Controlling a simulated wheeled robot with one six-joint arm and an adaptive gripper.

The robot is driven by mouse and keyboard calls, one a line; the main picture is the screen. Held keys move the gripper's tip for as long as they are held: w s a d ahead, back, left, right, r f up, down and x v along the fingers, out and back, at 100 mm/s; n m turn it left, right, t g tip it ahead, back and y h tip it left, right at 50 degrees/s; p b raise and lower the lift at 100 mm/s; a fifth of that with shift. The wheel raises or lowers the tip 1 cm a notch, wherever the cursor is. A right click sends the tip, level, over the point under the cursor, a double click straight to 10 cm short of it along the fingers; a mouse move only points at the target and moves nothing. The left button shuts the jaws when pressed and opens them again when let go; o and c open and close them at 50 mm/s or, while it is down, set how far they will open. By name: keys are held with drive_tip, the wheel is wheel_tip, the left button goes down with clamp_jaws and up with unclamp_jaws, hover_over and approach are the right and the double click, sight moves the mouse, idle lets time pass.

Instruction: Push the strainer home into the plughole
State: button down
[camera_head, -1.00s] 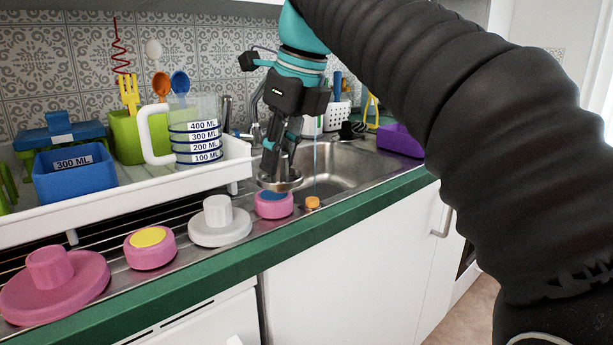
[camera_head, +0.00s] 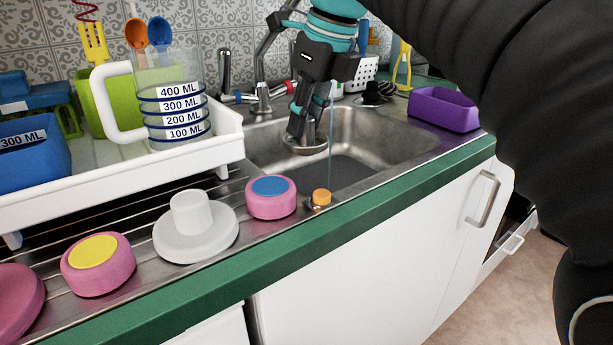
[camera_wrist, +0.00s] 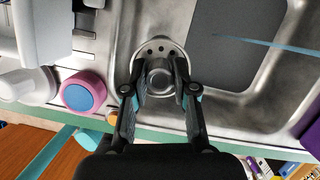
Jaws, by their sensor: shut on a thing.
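The strainer (camera_wrist: 158,62) is a round metal disc with small holes around its rim and a raised knob in the middle. My gripper (camera_wrist: 158,82) is shut on the knob, with one finger on each side. In the head view the strainer (camera_head: 303,146) shows as a flat disc below my gripper (camera_head: 303,128), over the left part of the metal sink (camera_head: 400,137). I cannot tell whether it touches the sink floor. The plughole is not visible; the strainer or my gripper may hide it.
A dark grey panel (camera_wrist: 235,48) lies in the basin. Pink pots, one blue-topped (camera_head: 270,197), a white lidded piece (camera_head: 195,230) and an orange-capped item (camera_head: 321,198) line the front edge. A white rack (camera_head: 215,150) stands left, a tap (camera_head: 262,95) behind, a purple tub (camera_head: 445,109) right.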

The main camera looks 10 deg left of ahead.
wheel_tip(320, 180, down, 11)
idle(0.3)
drive_tip(key=shift+s+d+r, duration=0.1)
drive_tip(key=shift+s+d, duration=0.05)
drive_tip(key=shift+f+b, duration=0.75)
drive_tip(key=shift+f, duration=0.75)
drive_tip(key=shift+p, duration=0.55)
drive_tip(key=shift+f+b, duration=0.35)
drive_tip(key=shift+f, duration=0.6)
idle(0.9)
drive_tip(key=c, duration=0.8)
unclamp_jaws()
drive_tip(key=shift+c, duration=0.2)
drive_tip(key=shift+r, duration=0.1)
